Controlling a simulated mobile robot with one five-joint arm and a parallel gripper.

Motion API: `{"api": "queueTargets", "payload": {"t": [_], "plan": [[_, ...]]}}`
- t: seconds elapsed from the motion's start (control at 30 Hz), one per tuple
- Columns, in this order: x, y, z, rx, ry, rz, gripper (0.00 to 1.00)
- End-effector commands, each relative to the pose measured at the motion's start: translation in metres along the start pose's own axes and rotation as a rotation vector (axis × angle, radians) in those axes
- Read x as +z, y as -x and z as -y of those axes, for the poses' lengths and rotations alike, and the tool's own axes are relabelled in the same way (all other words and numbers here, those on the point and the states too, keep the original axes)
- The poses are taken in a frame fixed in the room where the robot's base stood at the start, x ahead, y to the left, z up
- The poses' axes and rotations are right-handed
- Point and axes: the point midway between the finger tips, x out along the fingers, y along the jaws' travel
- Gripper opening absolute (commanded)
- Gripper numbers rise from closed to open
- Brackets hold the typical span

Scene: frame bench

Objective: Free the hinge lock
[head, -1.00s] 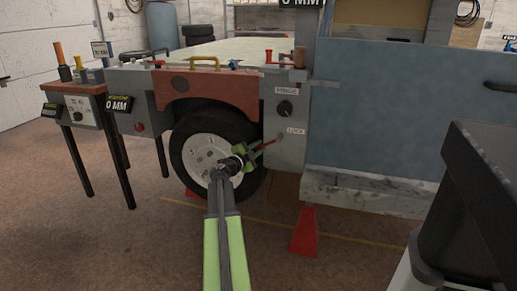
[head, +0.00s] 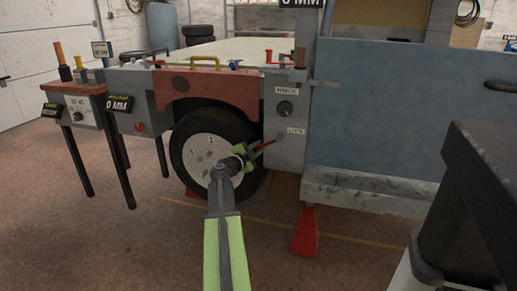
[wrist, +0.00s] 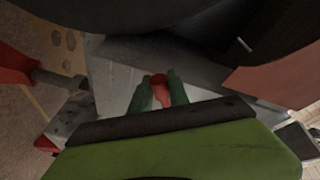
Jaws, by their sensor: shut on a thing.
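The hinge lock's thin red lever (head: 264,143) sticks out from the grey post (head: 290,155), near a white label that seems to read LOCK (head: 297,131). My gripper (head: 250,152) is at the lever's near end, in front of the wheel's right side. In the wrist view, my two green fingers (wrist: 159,92) are shut on the lever's red end (wrist: 160,86), which shows between their tips. The rest of the lever is mostly hidden there.
A black knob (head: 285,108) sits on the post above the label. The blue door panel (head: 385,110) is to the right, above a grey sill (head: 365,192). The wheel (head: 203,152) and a red stand (head: 305,232) are close to my arm.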

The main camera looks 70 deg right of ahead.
Motion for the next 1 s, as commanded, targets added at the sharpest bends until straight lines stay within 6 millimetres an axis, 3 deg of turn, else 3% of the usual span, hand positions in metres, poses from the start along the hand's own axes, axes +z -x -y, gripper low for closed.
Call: {"api": "queueTargets", "payload": {"t": [0.2, 0.47, 0.5, 0.67, 1.0], "plan": [[0.002, -0.002, -0.017, -0.027, 0.102, -0.018, 0.00], [-0.001, -0.002, -0.013, -0.033, 0.125, -0.022, 0.00], [-0.001, -0.002, -0.013, -0.033, 0.125, -0.022, 0.23], [-0.001, -0.002, -0.013, -0.033, 0.125, -0.021, 0.43], [0.000, 0.002, -0.013, -0.034, 0.125, -0.020, 0.43]]}}
